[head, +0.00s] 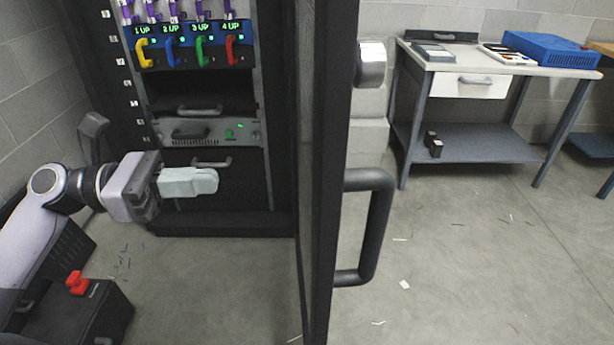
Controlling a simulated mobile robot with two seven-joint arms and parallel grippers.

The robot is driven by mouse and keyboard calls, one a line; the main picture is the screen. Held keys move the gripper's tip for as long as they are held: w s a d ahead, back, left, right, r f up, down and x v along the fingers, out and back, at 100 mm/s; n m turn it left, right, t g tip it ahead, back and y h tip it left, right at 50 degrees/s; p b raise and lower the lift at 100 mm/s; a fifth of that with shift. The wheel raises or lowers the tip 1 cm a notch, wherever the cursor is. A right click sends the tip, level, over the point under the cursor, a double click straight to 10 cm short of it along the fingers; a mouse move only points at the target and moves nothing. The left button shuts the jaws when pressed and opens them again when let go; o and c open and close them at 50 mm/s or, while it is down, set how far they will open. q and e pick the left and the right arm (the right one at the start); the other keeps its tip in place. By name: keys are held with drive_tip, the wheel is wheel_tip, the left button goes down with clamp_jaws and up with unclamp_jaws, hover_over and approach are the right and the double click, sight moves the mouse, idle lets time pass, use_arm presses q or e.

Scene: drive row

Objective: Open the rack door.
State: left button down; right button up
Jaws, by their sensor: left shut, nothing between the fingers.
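The rack door (322,170) stands swung out from the rack, seen nearly edge-on, so the rack's front is exposed. The open rack (222,224) stands behind, left of the door. My left gripper (208,182) is shut and empty in front of the rack's lower drawers. It is left of the door and apart from the handle. My right gripper is not in view.
In the rack are colored-handled drives (186,52) and a grey unit (210,131) with green lights. A black box (85,312) with a red part is at lower left. A workbench (480,68) stands at the back right. The floor between is clear except for small scraps.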

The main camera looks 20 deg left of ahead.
use_arm(q)
drive_tip(key=p+x, duration=0.1)
drive_tip(key=x, duration=1.2)
drive_tip(key=shift+d, duration=0.2)
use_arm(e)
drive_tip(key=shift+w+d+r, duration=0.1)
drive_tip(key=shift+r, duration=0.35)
